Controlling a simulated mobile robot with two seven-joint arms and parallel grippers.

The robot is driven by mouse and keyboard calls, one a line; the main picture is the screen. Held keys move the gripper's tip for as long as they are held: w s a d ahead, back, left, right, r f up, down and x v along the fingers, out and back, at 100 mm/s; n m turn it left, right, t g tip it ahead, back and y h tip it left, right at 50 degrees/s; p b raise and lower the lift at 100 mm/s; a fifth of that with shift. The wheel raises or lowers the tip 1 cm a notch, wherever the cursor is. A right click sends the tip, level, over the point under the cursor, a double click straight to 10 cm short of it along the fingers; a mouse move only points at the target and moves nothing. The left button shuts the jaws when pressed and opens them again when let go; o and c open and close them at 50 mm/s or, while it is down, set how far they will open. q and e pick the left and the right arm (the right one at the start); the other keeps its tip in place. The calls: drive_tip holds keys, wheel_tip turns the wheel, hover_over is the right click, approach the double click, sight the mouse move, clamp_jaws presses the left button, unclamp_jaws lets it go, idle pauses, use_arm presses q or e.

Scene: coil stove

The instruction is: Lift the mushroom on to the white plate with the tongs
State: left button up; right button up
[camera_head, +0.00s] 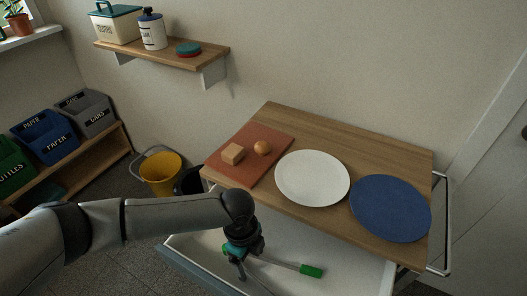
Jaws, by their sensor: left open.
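A small round orange-brown item (262,148), perhaps the mushroom, lies on a reddish-brown board (261,172) on the wooden worktop. The white plate (312,178) lies flat to the right of the board, empty. A metal utensil with a green end (311,271), likely the tongs, lies in the open white drawer below the worktop. My left gripper (241,274) points down into the drawer at the utensil's left end, open. It hides that end, and I cannot tell if they touch. My right gripper is not in view.
A tan cube (232,154) sits beside the round item on the board. A blue plate (390,208) lies right of the white plate. The drawer front (208,272) juts out. A yellow bucket (161,172) stands on the floor at left. A wall shelf (160,52) hangs above.

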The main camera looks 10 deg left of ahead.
use_arm(q)
drive_tip(key=shift+c, duration=0.2)
drive_tip(key=c, duration=0.7)
drive_tip(key=shift+o, duration=0.2)
drive_tip(key=shift+r, duration=0.1)
wheel_tip(320, 180, up, 12)
drive_tip(key=p, duration=1.2)
drive_tip(key=shift+p, duration=0.4)
